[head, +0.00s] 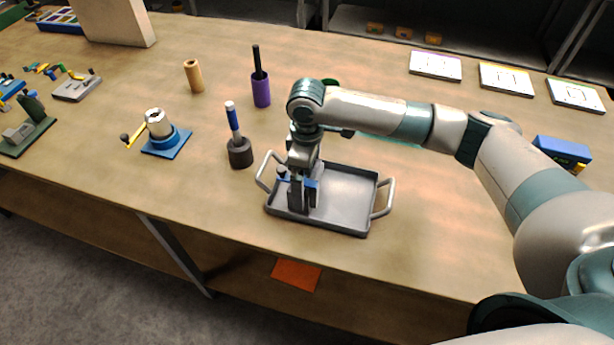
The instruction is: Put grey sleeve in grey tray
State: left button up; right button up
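A dark grey sleeve (240,153) stands upright on the table left of the tray, with a blue-and-white rod (232,117) standing up out of it. The grey tray (345,221) has a raised rim and a handle at each end. My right gripper (303,207) points down inside the left part of the tray, apart from the dark grey sleeve. Small blue parts show at its fingers. Whether it holds anything or touches the tray floor is unclear, since its own body hides the space between the fingers. My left gripper is not in view.
A purple sleeve (261,90) with a black rod and a tan sleeve (193,76) stand further back. A blue fixture (167,142) with a metal cylinder is at left. A blue box (562,150) and several white cards (435,66) are at right. The tray's right half is empty.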

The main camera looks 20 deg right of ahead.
notch_tip(320, 180, up, 11)
jog(key=b, duration=0.3)
jog(key=shift+r, duration=0.6)
dwell(1.3)
